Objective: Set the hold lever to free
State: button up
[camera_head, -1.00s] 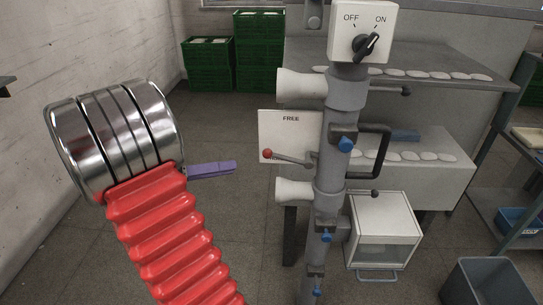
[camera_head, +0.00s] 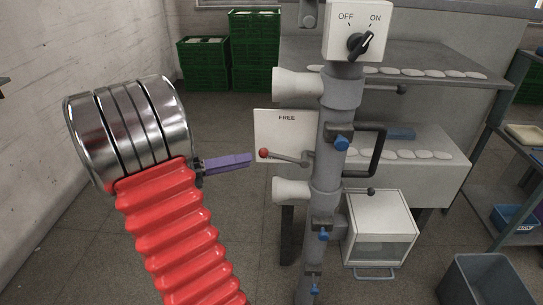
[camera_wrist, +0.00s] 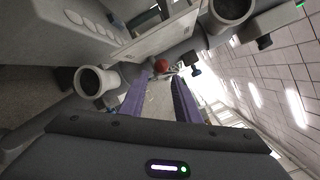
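The hold lever (camera_head: 288,158) is a thin grey arm with a red ball knob (camera_head: 264,153) at its left end. It lies nearly level in front of a white plate (camera_head: 270,127) marked FREE at its top. The plate's lower label is not readable. My gripper (camera_head: 249,159) has purple fingers and is just left of the knob, appearing apart from it. In the wrist view my gripper (camera_wrist: 162,80) is open, with a clear gap between the fingers. The red knob (camera_wrist: 161,66) shows just beyond the fingertips, in line with the gap.
A grey post (camera_head: 329,150) carries the lever, white cones (camera_head: 297,83) above and below it, and a black handle (camera_head: 377,150). An OFF/ON switch box (camera_head: 358,30) tops the post. A white cabinet (camera_head: 381,225) stands at lower right. Green crates (camera_head: 255,50) are far behind.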

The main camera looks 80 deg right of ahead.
aim_at(271, 156)
jog(key=x, duration=0.9)
jog(key=shift+c, duration=0.6)
grip_shut()
